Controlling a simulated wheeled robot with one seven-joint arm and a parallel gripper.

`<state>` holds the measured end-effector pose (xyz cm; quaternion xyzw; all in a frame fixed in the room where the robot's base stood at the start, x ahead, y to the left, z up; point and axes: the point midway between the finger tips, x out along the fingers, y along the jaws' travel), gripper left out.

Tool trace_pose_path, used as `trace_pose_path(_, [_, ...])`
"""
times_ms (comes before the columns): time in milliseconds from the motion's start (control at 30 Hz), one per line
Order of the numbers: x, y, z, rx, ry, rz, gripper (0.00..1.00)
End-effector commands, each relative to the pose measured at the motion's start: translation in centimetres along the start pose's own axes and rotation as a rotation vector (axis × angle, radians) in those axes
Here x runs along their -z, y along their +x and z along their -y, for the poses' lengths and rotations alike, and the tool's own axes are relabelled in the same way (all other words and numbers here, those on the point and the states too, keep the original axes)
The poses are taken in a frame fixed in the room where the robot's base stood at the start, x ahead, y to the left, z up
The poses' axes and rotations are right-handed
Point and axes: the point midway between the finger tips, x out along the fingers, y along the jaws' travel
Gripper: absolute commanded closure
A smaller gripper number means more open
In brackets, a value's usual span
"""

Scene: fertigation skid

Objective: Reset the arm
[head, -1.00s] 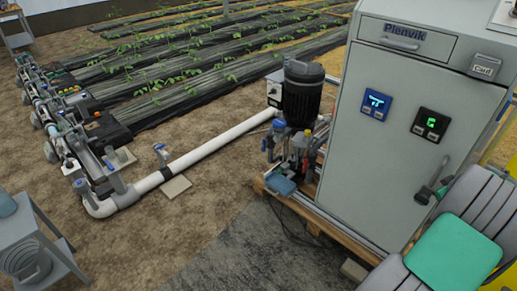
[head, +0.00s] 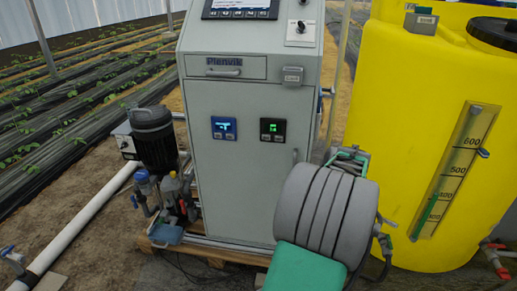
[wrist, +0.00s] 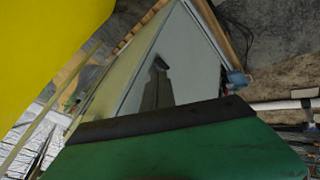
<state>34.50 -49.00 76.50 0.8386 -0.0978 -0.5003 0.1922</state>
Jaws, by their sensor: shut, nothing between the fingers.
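My gripper shows in the wrist view as a green body with a black front edge (wrist: 160,121) across the bottom. It is shut, with nothing seen held in it. In the wrist view it is in front of the grey control cabinet (wrist: 195,65), apart from it as far as I can tell. In the head view, my arm with its grey ribbed part and green cover is folded at the lower right, in front of the cabinet's right edge (head: 240,185). My fingertips cannot be made out in the head view.
A large yellow tank (head: 410,120) with a level scale stands close to the right of my arm. A dark pump motor (head: 154,138) and white pipe (head: 88,218) are left of the cabinet. A wooden pallet (head: 205,250) lies under the cabinet. Planted rows lie behind at left.

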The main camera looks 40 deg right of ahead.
Motion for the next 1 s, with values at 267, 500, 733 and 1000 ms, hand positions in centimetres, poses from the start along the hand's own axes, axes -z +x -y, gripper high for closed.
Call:
trace_pose_path(267, [13.6,-7.7,9.0,0.144,0.032,-0.001,1.00])
trace_pose_path(500, [22.3,-20.6,23.6,0.303,0.096,0.070,1.00])
trace_pose_path(733, [21.2,-32.2,34.2,0.388,0.156,0.175,1.00])
trace_pose_path(1000, [19.6,-33.6,36.3,0.395,0.184,0.210,1.00])
